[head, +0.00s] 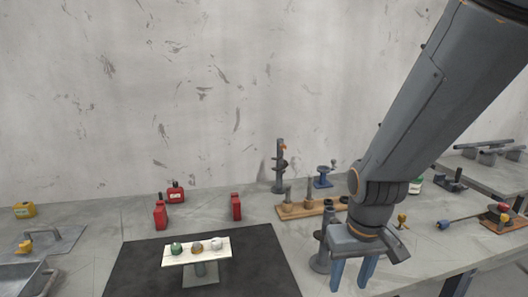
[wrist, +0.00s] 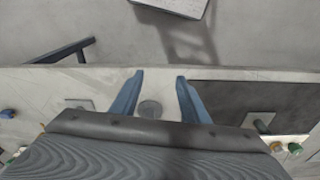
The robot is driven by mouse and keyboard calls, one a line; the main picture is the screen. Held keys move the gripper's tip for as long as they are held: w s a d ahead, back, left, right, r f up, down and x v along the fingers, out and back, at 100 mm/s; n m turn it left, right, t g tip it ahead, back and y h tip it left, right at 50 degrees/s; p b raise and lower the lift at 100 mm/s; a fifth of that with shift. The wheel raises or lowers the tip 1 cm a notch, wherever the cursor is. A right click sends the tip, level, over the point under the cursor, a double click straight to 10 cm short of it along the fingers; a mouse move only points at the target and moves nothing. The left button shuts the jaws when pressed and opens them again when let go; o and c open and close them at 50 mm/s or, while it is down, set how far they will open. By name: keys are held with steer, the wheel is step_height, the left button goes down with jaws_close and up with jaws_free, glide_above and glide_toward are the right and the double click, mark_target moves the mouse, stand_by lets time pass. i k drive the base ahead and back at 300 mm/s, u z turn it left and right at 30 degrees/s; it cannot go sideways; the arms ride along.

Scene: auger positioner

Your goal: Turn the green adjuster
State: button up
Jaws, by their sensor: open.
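The green adjuster (head: 177,248) is a small round green knob at the left end of a pale board (head: 180,260) on a short pedestal. An orange-brown knob (head: 196,247) and a white knob (head: 216,243) sit beside it in a row. My gripper (head: 352,276) points down, well to the right of the board, apart from it. Its two blue fingers are spread with nothing between them, as the wrist view (wrist: 159,82) also shows. In the wrist view, small knobs (wrist: 294,148) show at the lower right, too small to match surely.
The board stands on a dark mat (head: 125,270). Red containers (head: 236,207) stand behind it. A wooden base with posts (head: 300,208) lies behind my gripper. A sink (head: 22,275) is at the left; a rod with a blue end (head: 445,224) lies at the right.

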mark_target(176, 249)
steer(key=k, duration=0.5)
steer(key=u, duration=1.3)
steer(key=i, duration=0.55)
steer(key=z, duration=0.25)
